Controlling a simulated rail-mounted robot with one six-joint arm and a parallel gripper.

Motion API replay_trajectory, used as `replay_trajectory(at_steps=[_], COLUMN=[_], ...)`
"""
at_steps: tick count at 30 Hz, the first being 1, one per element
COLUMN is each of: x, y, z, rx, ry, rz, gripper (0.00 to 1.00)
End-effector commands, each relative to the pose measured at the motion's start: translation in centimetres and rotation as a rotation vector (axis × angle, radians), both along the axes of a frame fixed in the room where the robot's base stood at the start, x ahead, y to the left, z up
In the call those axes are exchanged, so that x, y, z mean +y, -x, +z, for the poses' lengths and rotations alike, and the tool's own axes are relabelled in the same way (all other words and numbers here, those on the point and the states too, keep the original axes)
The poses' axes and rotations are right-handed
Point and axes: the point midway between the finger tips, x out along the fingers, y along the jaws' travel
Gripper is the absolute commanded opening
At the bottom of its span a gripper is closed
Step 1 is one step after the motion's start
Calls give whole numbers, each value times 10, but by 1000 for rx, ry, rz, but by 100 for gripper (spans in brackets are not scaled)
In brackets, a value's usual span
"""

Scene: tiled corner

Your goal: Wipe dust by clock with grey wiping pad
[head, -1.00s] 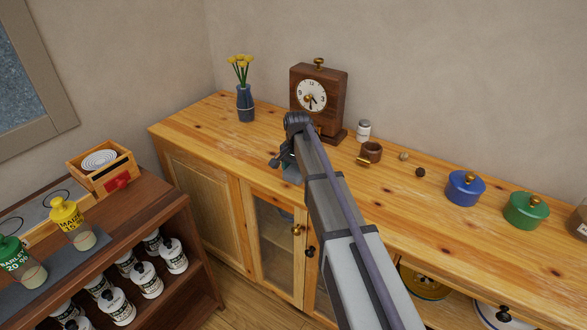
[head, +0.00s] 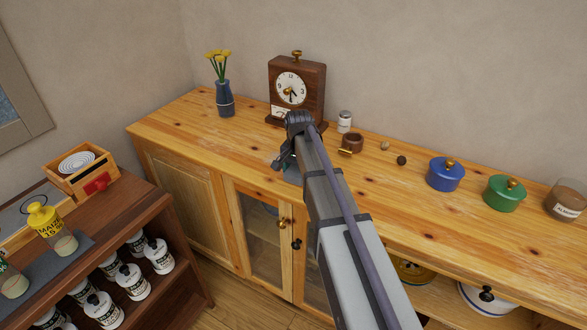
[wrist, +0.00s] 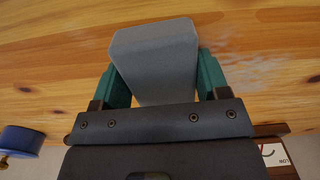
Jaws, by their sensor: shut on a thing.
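My gripper (wrist: 155,85) is shut on the grey wiping pad (wrist: 155,52), with a green finger on each side of it in the wrist view. The pad is over the wooden cabinet top; I cannot tell whether it touches. A pale dust patch (wrist: 248,66) lies on the wood just right of the pad in the wrist view. In the head view, my gripper (head: 285,165) is near the cabinet's front edge, in front of the clock (head: 296,90), and mostly hidden by my arm. The clock is brown with a white dial and stands upright near the wall.
A blue vase with yellow flowers (head: 224,98) stands left of the clock. A white-lidded jar (head: 345,121), a brown mug (head: 352,143), a blue pot (head: 446,174) and a green pot (head: 504,193) stand to the right. The cabinet top (head: 180,125) is clear at left.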

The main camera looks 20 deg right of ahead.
Motion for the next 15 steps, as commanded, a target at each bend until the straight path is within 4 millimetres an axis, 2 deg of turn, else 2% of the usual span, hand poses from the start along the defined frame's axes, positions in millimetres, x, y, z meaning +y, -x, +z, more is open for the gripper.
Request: replay_trajectory(at_steps=[10, 15], x=[-22, -25], y=[25, 27], z=[1, 0], rx=[3, 2], ry=[3, 2], rz=[-3, -2], gripper=[49, 49])
